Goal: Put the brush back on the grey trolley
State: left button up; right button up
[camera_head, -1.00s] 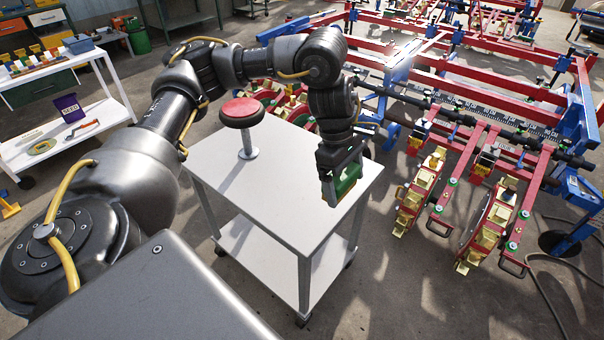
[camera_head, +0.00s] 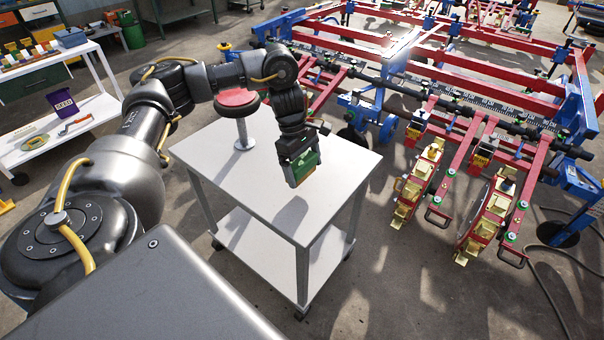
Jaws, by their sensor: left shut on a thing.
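The grey trolley (camera_head: 335,158) stands in the middle, with a pale flat top and a lower shelf. My left gripper (camera_head: 302,170) is over the middle of its top, pointing down, with green and dark parts at its end. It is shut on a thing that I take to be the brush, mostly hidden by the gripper. I cannot tell from this view whether it touches the trolley top. My right gripper is not in view.
A red and blue planter machine (camera_head: 470,100) fills the right. A white shelf unit (camera_head: 95,125) at left holds a purple tub (camera_head: 65,105). The trolley top's front is clear.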

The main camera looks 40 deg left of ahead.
aim_at(302, 176)
pick_arm(q)
jog(key=f, duration=0.1)
jog(key=f+b, duration=0.1)
jog(key=f, duration=0.1)
jog(key=shift+a+f, duration=0.2)
jog(key=shift+a, duration=0.2)
jog(key=shift+f, duration=0.25)
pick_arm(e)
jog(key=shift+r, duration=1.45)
pick_arm(q)
jog(key=shift+f, duration=0.15)
jog(key=o, duration=0.7)
jog(key=shift+o, duration=0.2)
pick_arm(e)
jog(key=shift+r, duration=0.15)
